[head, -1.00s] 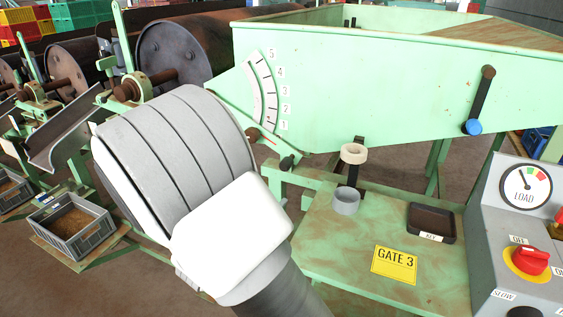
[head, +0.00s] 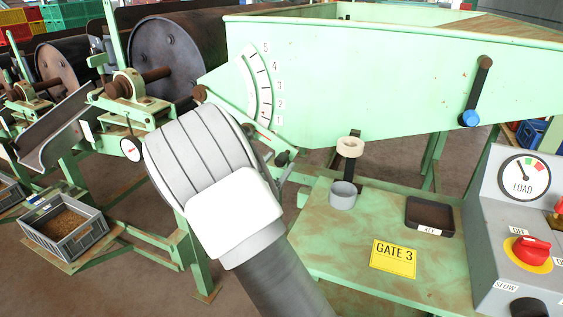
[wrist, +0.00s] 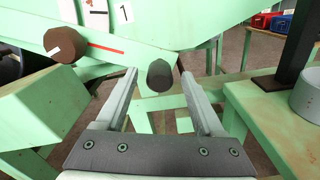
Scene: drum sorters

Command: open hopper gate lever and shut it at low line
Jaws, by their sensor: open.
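The hopper gate lever is a pale green bar with a red line (wrist: 95,45), low on the hopper's side just under number 1 of the scale (head: 262,90). A brown round knob with a white mark (wrist: 62,46) sits at its left. Its dark round grip (wrist: 160,75) points end-on at the wrist camera; in the head view the dark grip (head: 282,158) shows just past my wrist. My gripper (wrist: 159,78) is open, a finger on each side of the grip in the picture. Contact with it cannot be made out. My arm hides most of the gripper in the head view.
The green hopper (head: 380,75) has another lever with a blue knob (head: 470,118) at right. A green bench holds a grey cup (head: 343,195), a dark tray (head: 432,216) and a GATE 3 sign (head: 393,258). The control box (head: 515,240) stands at right, drums at left.

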